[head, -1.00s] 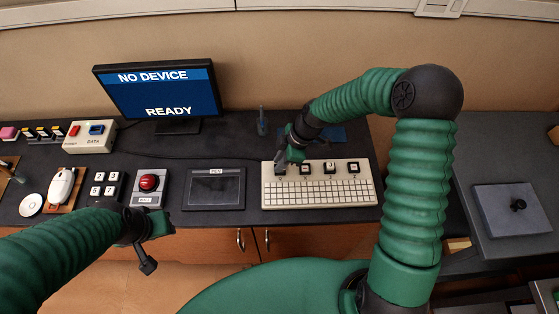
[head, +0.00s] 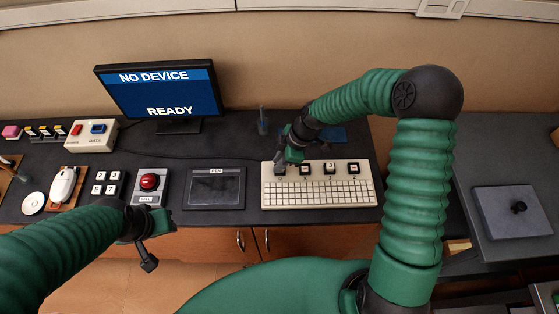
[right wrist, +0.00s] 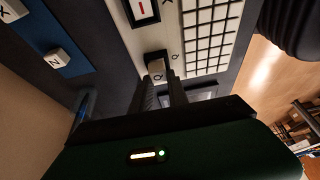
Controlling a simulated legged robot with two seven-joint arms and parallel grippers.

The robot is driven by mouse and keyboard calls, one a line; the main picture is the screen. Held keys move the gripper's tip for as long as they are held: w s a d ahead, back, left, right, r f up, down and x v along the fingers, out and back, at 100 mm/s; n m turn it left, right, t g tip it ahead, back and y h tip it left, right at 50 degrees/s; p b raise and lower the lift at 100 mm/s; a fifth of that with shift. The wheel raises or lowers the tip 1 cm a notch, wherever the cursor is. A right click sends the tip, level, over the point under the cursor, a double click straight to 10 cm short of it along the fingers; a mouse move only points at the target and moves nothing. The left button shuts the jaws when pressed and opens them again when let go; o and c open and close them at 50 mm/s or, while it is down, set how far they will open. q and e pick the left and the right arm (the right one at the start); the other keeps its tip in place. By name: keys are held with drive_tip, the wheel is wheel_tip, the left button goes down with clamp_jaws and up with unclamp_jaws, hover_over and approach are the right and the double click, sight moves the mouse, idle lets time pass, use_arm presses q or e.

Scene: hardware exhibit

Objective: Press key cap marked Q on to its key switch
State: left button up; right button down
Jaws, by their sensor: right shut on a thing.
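The light key cap marked Q (right wrist: 156,69) is between the fingertips of my right gripper (right wrist: 165,88) in the right wrist view. The gripper is shut on it. The cap is over or against a dark key switch (right wrist: 158,55) beside the printed Q on the keyboard (right wrist: 201,14); I cannot tell whether it is seated. In the head view my right gripper (head: 287,160) is at the back left corner of the beige keyboard (head: 318,203) and hides the cap. My left gripper (head: 152,245) is empty in front of the desk, its fingers apart.
A blue mat (right wrist: 70,55) bears caps marked X and Z (right wrist: 54,59). A pen tablet (head: 214,188) and a red button box (head: 149,185) stand left of the keyboard. The monitor (head: 157,93) reads NO DEVICE, READY.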

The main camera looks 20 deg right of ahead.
drive_tip(key=shift+f, duration=0.35)
idle(0.5)
drive_tip(key=c, duration=1.2)
unclamp_jaws()
drive_tip(key=shift+o, duration=0.2)
drive_tip(key=o, duration=0.4)
drive_tip(key=shift+o, duration=0.2)
drive_tip(key=shift+r, duration=0.15)
wheel_tip(320, 180, up, 7)
drive_tip(key=p, duration=0.5)
drive_tip(key=shift+p, duration=0.4)
